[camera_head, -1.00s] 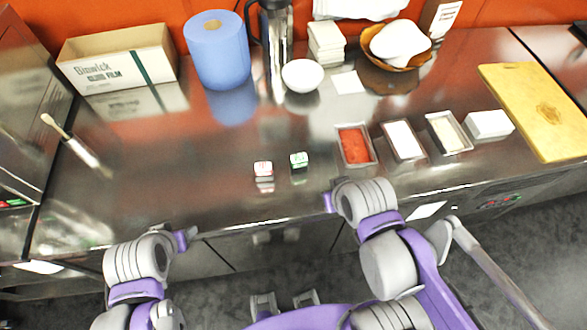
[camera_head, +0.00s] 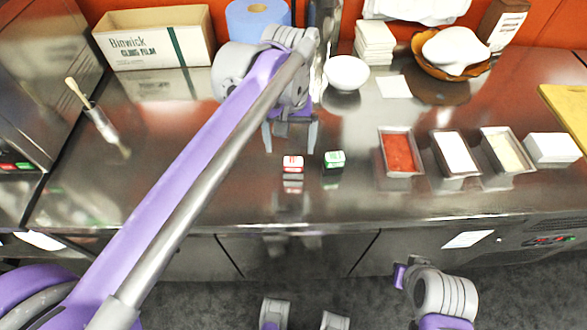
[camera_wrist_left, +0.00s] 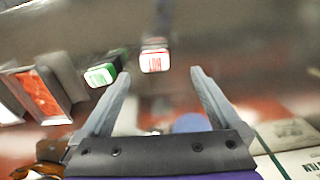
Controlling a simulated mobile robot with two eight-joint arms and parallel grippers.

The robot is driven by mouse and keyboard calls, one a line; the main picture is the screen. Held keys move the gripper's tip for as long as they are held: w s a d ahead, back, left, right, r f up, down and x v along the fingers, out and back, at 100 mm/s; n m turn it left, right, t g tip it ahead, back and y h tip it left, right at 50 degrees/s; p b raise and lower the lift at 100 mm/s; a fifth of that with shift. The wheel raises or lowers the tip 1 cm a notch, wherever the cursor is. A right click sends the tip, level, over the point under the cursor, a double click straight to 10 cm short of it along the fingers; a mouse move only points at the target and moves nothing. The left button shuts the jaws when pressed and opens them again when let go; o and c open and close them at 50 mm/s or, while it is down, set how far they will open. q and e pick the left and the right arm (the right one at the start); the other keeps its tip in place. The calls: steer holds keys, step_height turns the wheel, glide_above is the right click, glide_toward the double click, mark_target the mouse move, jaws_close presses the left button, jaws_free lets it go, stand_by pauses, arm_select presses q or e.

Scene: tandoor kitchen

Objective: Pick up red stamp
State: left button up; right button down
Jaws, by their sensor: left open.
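The red stamp (camera_head: 293,163) is a small white block with a red-lettered top. It stands on the steel counter (camera_head: 240,195), mirrored in the steel. A matching green stamp (camera_head: 334,159) stands just to its right. My left gripper (camera_head: 291,148) is open and empty, pointing at the red stamp from its far side. In the left wrist view, the red stamp (camera_wrist_left: 154,61) shows just beyond and between the open fingertips (camera_wrist_left: 158,77), apart from them. The green stamp (camera_wrist_left: 101,75) is close by the left finger there.
Metal trays, one with red contents (camera_head: 400,152), stand to the right. A white bowl (camera_head: 346,73) and a blue roll (camera_head: 257,17) stand behind. A cling film box (camera_head: 155,38) and a brush (camera_head: 98,118) are at left. The counter's front is clear.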

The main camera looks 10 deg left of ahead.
mark_target(293, 160)
arm_select(q)
step_height(293, 160, down, 2)
steer(key=shift+f, duration=0.1)
steer(key=shift+d+f+b, duration=0.2)
steer(key=shift+f+b, duration=0.05)
steer(key=shift+f, duration=1.15)
steer(key=shift+d+f+b, duration=0.2)
steer(key=shift+f, duration=1.15)
steer(key=shift+c, duration=0.3)
steer(key=c, duration=1.4)
